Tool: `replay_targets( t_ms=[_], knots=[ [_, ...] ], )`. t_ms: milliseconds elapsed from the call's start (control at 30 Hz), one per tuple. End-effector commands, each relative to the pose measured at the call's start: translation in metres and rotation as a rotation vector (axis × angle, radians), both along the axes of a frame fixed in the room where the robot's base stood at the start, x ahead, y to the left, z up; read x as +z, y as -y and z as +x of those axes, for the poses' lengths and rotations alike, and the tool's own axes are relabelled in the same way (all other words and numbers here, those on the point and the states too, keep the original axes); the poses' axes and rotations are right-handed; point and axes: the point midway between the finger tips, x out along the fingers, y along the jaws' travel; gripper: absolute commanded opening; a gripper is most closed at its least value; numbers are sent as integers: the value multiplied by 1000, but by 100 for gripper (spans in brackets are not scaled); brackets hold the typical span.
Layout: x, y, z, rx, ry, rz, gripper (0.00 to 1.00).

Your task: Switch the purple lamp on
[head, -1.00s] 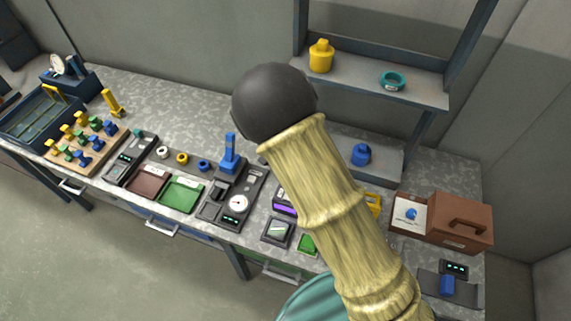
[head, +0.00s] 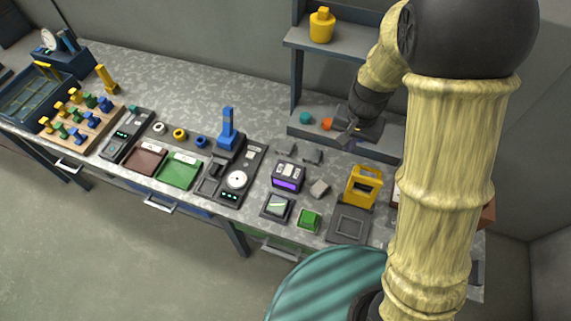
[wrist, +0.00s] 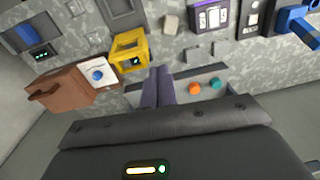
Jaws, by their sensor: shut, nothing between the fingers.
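A dark box (head: 288,178) with a bright purple strip on its front and pale switches on top stands on the bench; it also shows at the top of the wrist view (wrist: 212,16). It is the only purple-marked fixture I can make out; whether it is the purple lamp I cannot tell. My gripper (head: 351,127) is over the low shelf at the back, behind and right of that box. Its fingers (wrist: 158,84) are together and empty in the wrist view. An orange knob (head: 326,123) and a teal knob (head: 305,117) sit on the shelf left of the gripper.
A yellow frame (head: 362,186) stands on the bench in front of the gripper. A grey block (head: 319,189) and a green block (head: 309,220) lie nearby. A brown case (wrist: 60,92) is at the bench's right end. A yellow bottle (head: 322,26) stands on the upper shelf.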

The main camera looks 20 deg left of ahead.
Motion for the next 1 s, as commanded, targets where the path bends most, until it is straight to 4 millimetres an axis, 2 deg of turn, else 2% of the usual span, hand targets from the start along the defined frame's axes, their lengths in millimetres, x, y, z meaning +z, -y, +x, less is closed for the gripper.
replay_targets(
  t_ms=[33,200,300,400,600,1000],
  knots=[
    [5,20,-8,-5,19,8,0],
    [20,74,-42,29,88,2,0],
    [26,99,-64,54,133,-17,0],
    [29,116,-82,76,167,-40,0],
    [31,128,-97,100,193,-63,0],
    [32,127,-96,99,192,-61,0]
  ],
)
